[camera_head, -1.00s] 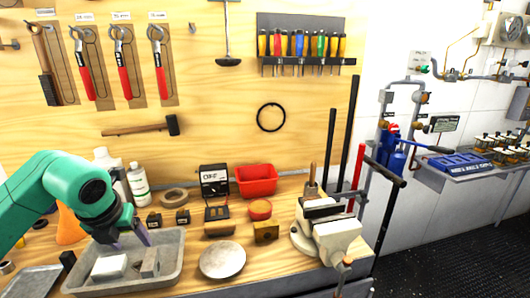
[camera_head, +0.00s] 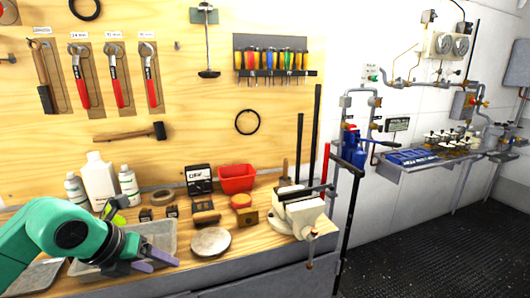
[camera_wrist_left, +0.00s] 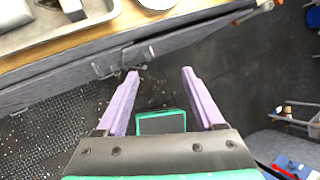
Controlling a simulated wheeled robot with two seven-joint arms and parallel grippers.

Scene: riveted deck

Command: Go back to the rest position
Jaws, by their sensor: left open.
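My left gripper (camera_head: 164,261) is at the lower left of the head view, with its two purple fingers apart. In the left wrist view the same fingers (camera_wrist_left: 160,74) are spread with nothing held between them. There they hang over the dark floor, just off the bench's front edge. The grey tray (camera_head: 168,232) on the bench is behind the gripper in the head view and is partly hidden by the arm. My right gripper is in neither view.
The wooden bench (camera_head: 262,238) carries white bottles (camera_head: 98,182), a red bin (camera_head: 236,179), a round disc (camera_head: 210,241) and a vise (camera_head: 302,214). Tools hang on the board behind. Dark floor (camera_head: 430,260) is open at the right; a blue tray (camera_head: 412,157) lies on a side shelf.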

